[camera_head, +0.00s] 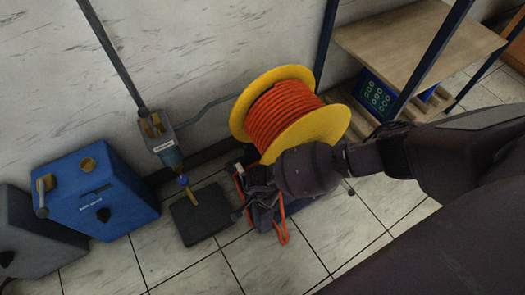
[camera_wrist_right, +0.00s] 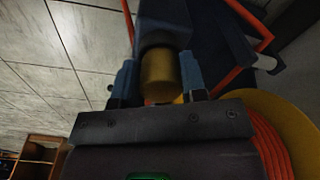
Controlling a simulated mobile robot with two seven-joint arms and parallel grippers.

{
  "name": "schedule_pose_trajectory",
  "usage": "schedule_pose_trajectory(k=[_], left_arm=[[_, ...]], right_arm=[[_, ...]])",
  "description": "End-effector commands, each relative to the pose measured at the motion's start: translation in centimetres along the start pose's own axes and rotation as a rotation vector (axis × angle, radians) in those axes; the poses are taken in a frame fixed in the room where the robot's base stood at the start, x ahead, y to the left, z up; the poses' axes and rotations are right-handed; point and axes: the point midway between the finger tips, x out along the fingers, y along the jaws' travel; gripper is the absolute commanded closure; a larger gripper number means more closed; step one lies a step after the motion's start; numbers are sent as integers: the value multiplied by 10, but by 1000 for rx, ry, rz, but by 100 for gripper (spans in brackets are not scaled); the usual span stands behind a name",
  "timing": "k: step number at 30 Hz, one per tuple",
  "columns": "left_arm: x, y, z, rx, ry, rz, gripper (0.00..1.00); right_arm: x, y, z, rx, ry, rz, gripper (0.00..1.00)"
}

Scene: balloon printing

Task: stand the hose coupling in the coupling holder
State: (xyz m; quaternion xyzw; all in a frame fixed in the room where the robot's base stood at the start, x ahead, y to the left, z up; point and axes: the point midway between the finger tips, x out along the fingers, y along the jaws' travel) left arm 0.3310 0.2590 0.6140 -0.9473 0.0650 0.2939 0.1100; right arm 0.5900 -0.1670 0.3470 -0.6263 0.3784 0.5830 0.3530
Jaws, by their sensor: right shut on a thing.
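My right gripper (camera_head: 250,182) reaches in from the right in the head view, low in front of the hose reel. In the right wrist view its two blue fingers (camera_wrist_right: 160,82) are shut on the brass hose coupling (camera_wrist_right: 158,72). A grey-blue part lies beyond the coupling's far end; I cannot tell whether they are joined. In the head view my gripper and arm hide the coupling. A dark blue stand (camera_head: 268,217) shows partly under my gripper; I cannot tell whether it is the coupling holder. My left gripper is not in view.
The orange hose reel (camera_head: 326,128) with yellow flanges stands behind my right arm. A wall outlet (camera_head: 163,145) has a brass-tipped nozzle above a black plate (camera_head: 200,214). A blue box (camera_head: 100,205) stands left, a wooden shelf (camera_head: 415,40) right. The front floor is clear.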

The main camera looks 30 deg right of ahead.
Motion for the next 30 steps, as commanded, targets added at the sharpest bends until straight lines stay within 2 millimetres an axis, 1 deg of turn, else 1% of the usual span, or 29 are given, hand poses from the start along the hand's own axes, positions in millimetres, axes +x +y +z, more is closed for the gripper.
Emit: schedule_pose_trajectory(k=[5,6,9,12,25,30], left_arm=[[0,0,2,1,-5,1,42],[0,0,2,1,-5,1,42],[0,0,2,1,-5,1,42],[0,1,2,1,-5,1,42],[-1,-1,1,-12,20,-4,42],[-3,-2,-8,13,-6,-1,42]], right_arm=[[0,0,0,0,0,0,99],[0,0,0,0,0,0,59],[0,0,0,0,0,1,44],[0,0,0,0,0,1,31],[1,1,0,0,0,1,31],[-38,-5,-4,1,6,-11,31]])
